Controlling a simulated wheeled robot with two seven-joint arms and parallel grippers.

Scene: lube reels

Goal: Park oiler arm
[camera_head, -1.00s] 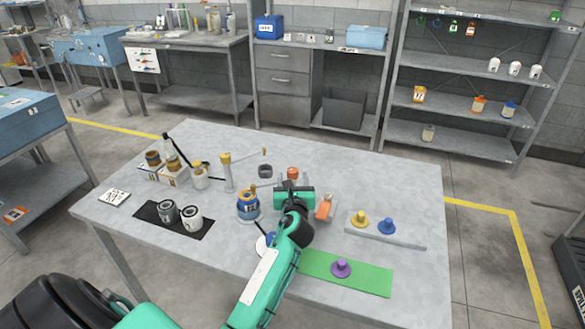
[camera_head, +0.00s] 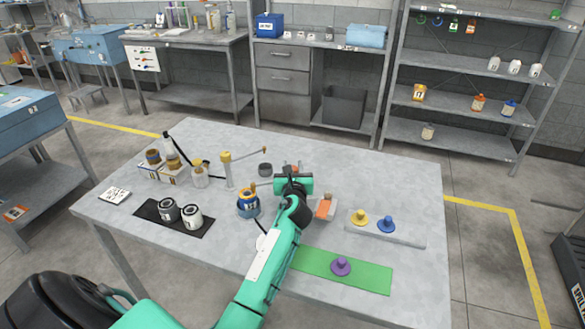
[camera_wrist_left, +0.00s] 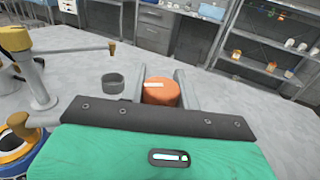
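The oiler is a grey post (camera_head: 228,172) with a yellow cap, and its thin arm (camera_head: 248,154) reaches right to an orange-brown tip. In the left wrist view the oiler post (camera_wrist_left: 32,72) stands at the left, its arm (camera_wrist_left: 78,48) pointing right. My left gripper (camera_head: 292,174) is to the right of the oiler, apart from its arm. In the left wrist view its fingers (camera_wrist_left: 162,84) are spread, with an orange cylinder (camera_wrist_left: 161,94) showing between them; whether they touch it I cannot tell. My right gripper is out of view.
A grey ring cup (camera_head: 265,170) stands left of my gripper. A blue-and-yellow pot (camera_head: 248,204) and an orange block (camera_head: 324,208) are nearby. Yellow (camera_head: 360,217) and blue (camera_head: 387,224) knobs sit on a grey strip. The table's back right is clear.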

